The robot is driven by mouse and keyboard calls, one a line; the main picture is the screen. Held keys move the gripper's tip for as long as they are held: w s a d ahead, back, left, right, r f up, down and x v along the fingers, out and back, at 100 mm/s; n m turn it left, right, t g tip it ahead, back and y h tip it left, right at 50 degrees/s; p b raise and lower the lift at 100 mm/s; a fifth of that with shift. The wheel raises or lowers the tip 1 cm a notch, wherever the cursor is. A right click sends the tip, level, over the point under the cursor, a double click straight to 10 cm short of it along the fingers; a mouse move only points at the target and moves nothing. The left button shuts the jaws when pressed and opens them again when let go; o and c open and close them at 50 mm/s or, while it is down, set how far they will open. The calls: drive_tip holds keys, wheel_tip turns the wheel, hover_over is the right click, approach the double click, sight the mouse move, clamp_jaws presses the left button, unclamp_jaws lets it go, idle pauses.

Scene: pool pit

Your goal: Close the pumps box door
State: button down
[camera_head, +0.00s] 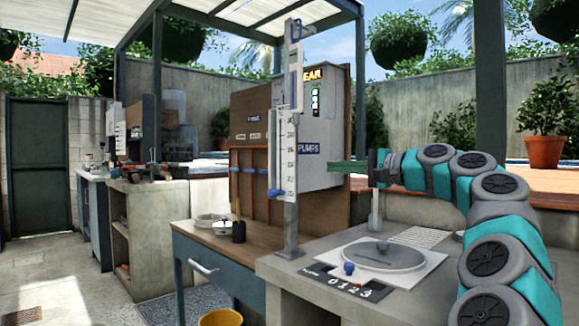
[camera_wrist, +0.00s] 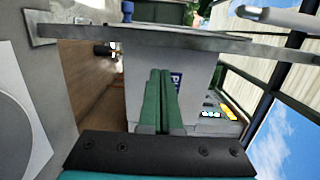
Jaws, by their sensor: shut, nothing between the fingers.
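The pumps box (camera_head: 330,120) is a light grey box on the brown board. It has a PUMPS label (camera_head: 308,148), an orange sign and green lights. I cannot tell for sure whether its door is shut or ajar. My gripper (camera_head: 330,167) has its green fingers together, pointing left at the lower part of the box, just below and right of the label. In the wrist view the turned grey box face (camera_wrist: 205,75) lies ahead of the fingers (camera_wrist: 160,72), which partly cover the label. I cannot tell whether the fingertips touch it.
A post with a white scale gauge (camera_head: 284,150) and blue handle stands before the box. Below lies a grey counter (camera_head: 290,268) with a round plate (camera_head: 383,257) and blue knob. A wooden desk (camera_head: 190,232) with bowls is left. Open floor lies at the far left.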

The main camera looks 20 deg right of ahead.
drive_tip(key=p+x, duration=0.1)
drive_tip(key=x, duration=1.3)
drive_tip(key=shift+d+p, duration=0.2)
drive_tip(key=shift+p, duration=0.15)
